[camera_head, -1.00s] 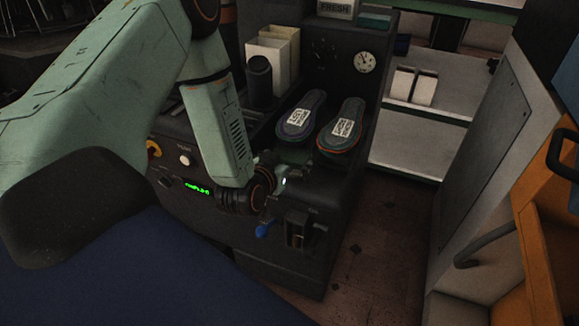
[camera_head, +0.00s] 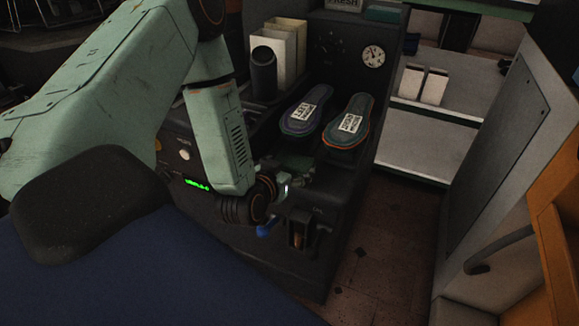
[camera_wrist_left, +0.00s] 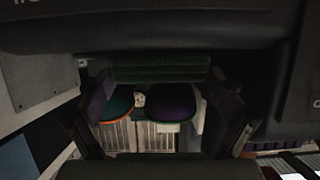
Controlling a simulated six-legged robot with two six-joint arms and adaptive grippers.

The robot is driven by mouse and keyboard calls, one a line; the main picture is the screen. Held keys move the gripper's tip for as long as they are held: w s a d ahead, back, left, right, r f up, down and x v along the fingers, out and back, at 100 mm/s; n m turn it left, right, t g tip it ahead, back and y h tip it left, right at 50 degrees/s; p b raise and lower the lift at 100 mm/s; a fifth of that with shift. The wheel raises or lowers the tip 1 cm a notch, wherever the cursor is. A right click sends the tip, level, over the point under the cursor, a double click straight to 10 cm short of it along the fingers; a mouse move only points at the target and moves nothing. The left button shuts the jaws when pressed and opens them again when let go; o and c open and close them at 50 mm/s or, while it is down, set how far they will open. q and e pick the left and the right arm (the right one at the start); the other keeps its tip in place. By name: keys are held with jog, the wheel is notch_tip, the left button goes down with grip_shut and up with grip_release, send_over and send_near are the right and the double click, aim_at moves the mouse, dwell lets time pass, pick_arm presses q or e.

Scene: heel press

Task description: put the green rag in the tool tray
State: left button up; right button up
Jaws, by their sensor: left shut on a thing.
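The green rag (camera_head: 297,161) shows as a dark green patch at the front of the press, just below the soles. In the left wrist view the folded green rag (camera_wrist_left: 160,69) spans the space between the fingers. My left gripper (camera_head: 303,179) is shut on it, low over the press's front edge; its fingers also show in the left wrist view (camera_wrist_left: 160,92). My arm hides part of the press front. I cannot make out which thing is the tool tray. My right gripper is not in view.
Two labelled soles, one purple-blue (camera_head: 306,111) and one teal with orange edge (camera_head: 349,122), lie on the press just beyond the rag. A dark cylinder (camera_head: 264,72) and cream holders (camera_head: 285,42) stand behind. A blue-handled lever (camera_head: 265,230) is below my gripper. Open floor (camera_head: 385,240) lies right.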

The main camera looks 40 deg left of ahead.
pick_arm(q)
jog(key=o, duration=0.7)
jog(key=shift+w+f, duration=0.25)
jog(key=shift+f, duration=0.05)
jog(key=shift+s+r, duration=0.15)
jog(key=shift+r, duration=0.05)
